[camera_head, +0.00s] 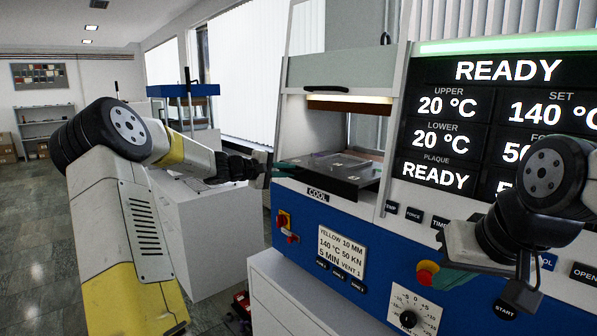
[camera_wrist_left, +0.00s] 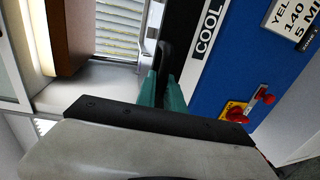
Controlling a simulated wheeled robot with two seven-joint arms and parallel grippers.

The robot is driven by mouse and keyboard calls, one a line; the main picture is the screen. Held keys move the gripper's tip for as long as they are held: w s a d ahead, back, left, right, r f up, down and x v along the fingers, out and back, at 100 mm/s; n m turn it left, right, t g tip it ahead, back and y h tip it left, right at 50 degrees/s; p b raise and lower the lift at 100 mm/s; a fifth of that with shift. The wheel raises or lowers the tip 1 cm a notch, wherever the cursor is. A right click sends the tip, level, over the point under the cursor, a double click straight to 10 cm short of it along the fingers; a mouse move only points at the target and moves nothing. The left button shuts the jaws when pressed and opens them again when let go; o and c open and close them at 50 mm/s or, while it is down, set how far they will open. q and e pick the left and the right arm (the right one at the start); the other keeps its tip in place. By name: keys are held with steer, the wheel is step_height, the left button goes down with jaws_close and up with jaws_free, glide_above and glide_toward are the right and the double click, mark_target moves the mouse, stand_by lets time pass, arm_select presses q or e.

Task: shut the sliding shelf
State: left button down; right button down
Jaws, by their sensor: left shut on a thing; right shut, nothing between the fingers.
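My left gripper (camera_head: 284,168) is at the shelf's left front end. In the left wrist view its teal fingers (camera_wrist_left: 161,92) are shut on a black handle (camera_wrist_left: 164,58) beside the COOL label. Where the handle joins the shelf is hidden. My right gripper (camera_head: 447,278) is shut and empty in front of the blue panel, near the red knob, partly hidden by its own wrist.
A raised guard with a dark handle (camera_head: 325,88) hangs above the bay. The blue panel carries a red-and-yellow switch (camera_head: 285,222), a red knob (camera_head: 427,272) and a dial (camera_head: 408,318). A white cabinet (camera_head: 210,235) stands left; open floor lies beyond.

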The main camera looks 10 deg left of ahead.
mark_target(306, 163)
stand_by(0.4)
arm_select(q)
steer(key=x, duration=0.4)
steer(key=r+x, duration=0.1)
steer(key=x, duration=0.3)
steer(key=r+x, duration=0.1)
steer(key=x, duration=0.3)
steer(key=shift+w+d+r, duration=0.2)
steer(key=shift+w+d, duration=0.1)
steer(key=shift+w, duration=0.15)
steer(key=shift+r, duration=0.15)
steer(key=c, duration=1.5)
jaws_free()
steer(key=shift+d+r, duration=0.1)
steer(key=shift+r, duration=0.05)
steer(key=shift+w, duration=0.1)
steer(key=shift+f+v, duration=0.15)
steer(key=shift+v, duration=1.85)
steer(key=shift+f+v, duration=0.15)
steer(key=shift+v, duration=1.8)
